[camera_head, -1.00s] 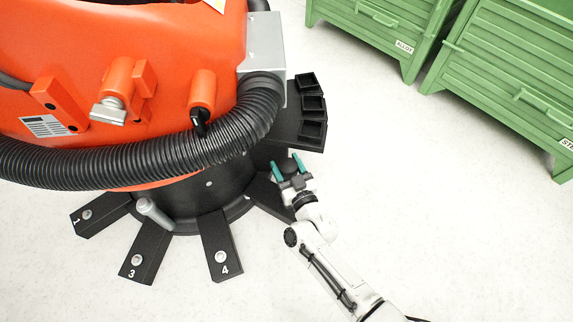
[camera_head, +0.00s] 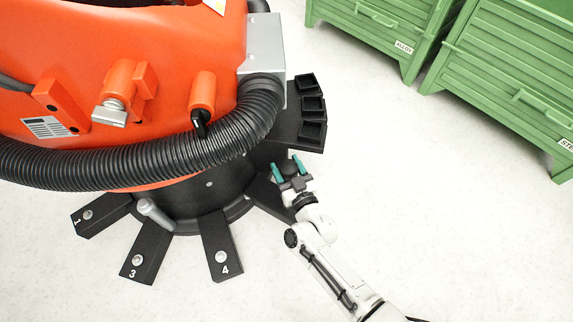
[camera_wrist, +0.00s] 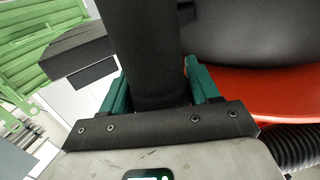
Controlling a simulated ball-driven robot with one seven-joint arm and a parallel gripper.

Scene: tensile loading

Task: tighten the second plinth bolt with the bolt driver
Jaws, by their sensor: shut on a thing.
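My gripper (camera_head: 288,169) is at the right side of the orange machine's round base, over or beside a black plinth foot (camera_head: 268,196). Its green fingers are shut on a thick black cylinder, which I take to be the bolt driver (camera_wrist: 153,45); its dark top also shows in the head view (camera_head: 289,164). The driver's lower end is hidden, as is any bolt under it. No number is visible on this foot. Feet marked 1 (camera_head: 100,215), 3 (camera_head: 145,255) and 4 (camera_head: 219,241) each show a silver bolt head.
A black ribbed hose (camera_head: 150,170) curves around the orange machine (camera_head: 60,60). Several small black trays (camera_head: 312,130) sit on a black ledge just above my gripper. Green bins (camera_head: 385,25) are at upper right. Floor at right is clear.

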